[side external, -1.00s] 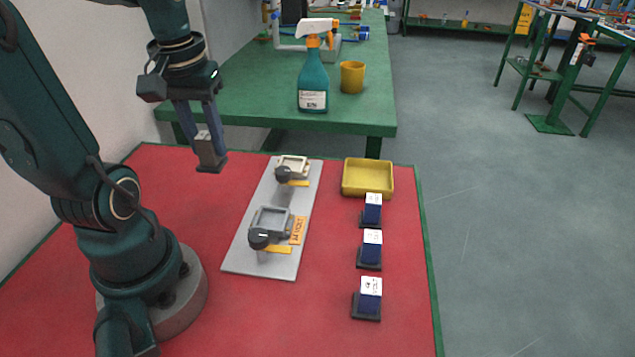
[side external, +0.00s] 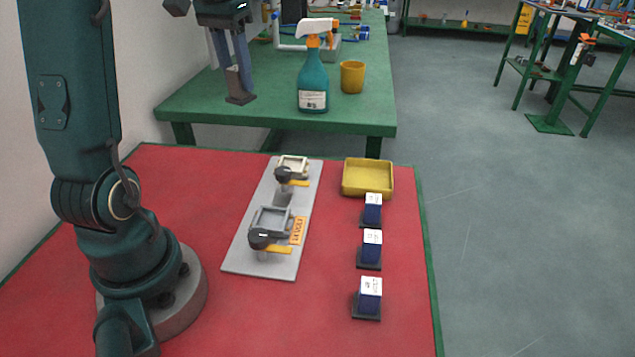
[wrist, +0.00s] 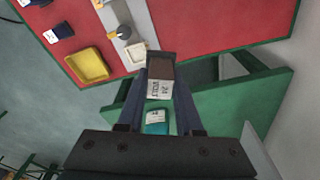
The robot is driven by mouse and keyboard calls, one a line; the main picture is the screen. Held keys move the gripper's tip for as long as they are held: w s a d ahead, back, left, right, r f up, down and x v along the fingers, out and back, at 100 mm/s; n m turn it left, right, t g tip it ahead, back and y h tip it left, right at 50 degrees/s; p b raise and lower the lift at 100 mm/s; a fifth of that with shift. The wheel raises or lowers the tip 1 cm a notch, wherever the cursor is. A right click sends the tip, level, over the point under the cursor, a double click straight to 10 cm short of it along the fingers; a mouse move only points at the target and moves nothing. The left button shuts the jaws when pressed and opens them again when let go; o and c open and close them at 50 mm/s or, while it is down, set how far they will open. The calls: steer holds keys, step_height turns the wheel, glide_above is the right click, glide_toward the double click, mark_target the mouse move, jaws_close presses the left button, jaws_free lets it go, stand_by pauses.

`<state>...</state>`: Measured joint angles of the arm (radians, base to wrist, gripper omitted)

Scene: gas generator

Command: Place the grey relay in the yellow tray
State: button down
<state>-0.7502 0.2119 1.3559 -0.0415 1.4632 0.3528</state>
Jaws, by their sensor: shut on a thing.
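My gripper (side external: 238,88) is raised high at the upper left in the side view, beyond the far edge of the red table. It is shut on the grey relay (side external: 240,97), which hangs upright below the fingertips. In the wrist view the relay (wrist: 160,78) sits between my two fingers and shows a white printed label. The yellow tray (side external: 368,190) is empty and stands at the far right corner of the red table. It also shows in the wrist view (wrist: 88,66), to the left of the held relay.
A grey plate (side external: 262,262) with two sockets lies mid-table. Several blue relays with white tops (side external: 370,250) stand in a row in front of the tray. A spray bottle (side external: 313,80) and a yellow cup (side external: 352,77) stand on the green table behind.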

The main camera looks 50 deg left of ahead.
steer(key=w+d+f+m, duration=0.1)
steer(key=w+f+m, duration=0.15)
steer(key=w, duration=0.55)
steer(key=w+d+f, duration=0.3)
steer(key=d, duration=0.1)
steer(key=w+d+f+m, duration=0.1)
steer(key=w+d+f, duration=0.3)
steer(key=d, duration=0.1)
steer(key=w+d+f+m, duration=0.1)
steer(key=w+d+f, duration=0.2)
steer(key=d+f, duration=0.1)
steer(key=shift+w+d+f+h, duration=0.15)
steer(key=shift+w+d+h, duration=0.15)
steer(key=shift+w, duration=0.05)
steer(key=shift+f, duration=2)
steer(key=c, duration=0.6)
jaws_free()
steer(key=shift+f, duration=0.15)
